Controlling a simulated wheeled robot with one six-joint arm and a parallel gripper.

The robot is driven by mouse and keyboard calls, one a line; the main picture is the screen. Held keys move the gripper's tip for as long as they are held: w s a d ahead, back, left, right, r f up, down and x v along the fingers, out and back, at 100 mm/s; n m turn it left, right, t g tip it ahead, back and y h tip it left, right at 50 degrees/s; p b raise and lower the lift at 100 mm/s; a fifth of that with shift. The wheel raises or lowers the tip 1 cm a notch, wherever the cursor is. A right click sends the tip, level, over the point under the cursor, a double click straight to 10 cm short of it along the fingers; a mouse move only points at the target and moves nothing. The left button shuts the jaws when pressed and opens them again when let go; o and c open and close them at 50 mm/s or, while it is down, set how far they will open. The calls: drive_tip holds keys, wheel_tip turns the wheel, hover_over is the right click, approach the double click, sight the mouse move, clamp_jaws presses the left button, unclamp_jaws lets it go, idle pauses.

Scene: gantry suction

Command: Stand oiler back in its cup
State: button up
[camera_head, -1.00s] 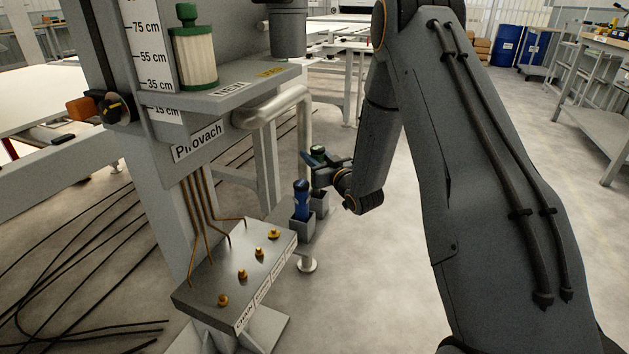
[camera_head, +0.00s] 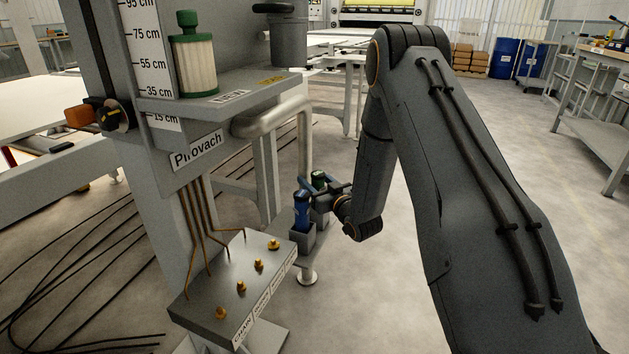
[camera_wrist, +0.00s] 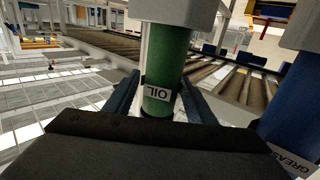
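The green oiler with its white OIL label (camera_wrist: 160,92) stands between the fingers of my gripper (camera_wrist: 162,88) in the wrist view, which is upside down. My gripper is shut on it. Its end runs into a grey cup (camera_wrist: 178,10), and the depth of the seat is hidden. In the head view the oiler's dark green top (camera_head: 318,178) shows just behind the blue grease bottle (camera_head: 302,212), with my gripper (camera_head: 322,192) around it. The oiler looks upright there. Its cup (camera_head: 322,217) is mostly hidden.
The blue grease bottle stands in its own grey cup (camera_head: 301,240), close beside the oiler; it also shows in the wrist view (camera_wrist: 292,110). A grey block with brass fittings (camera_head: 240,288) is in front. A bent pipe (camera_head: 275,118) and machine column stand left.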

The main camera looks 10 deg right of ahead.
drive_tip(key=shift+r, duration=0.25)
drive_tip(key=p+v, duration=0.2)
drive_tip(key=v, duration=1)
drive_tip(key=shift+w, duration=0.1)
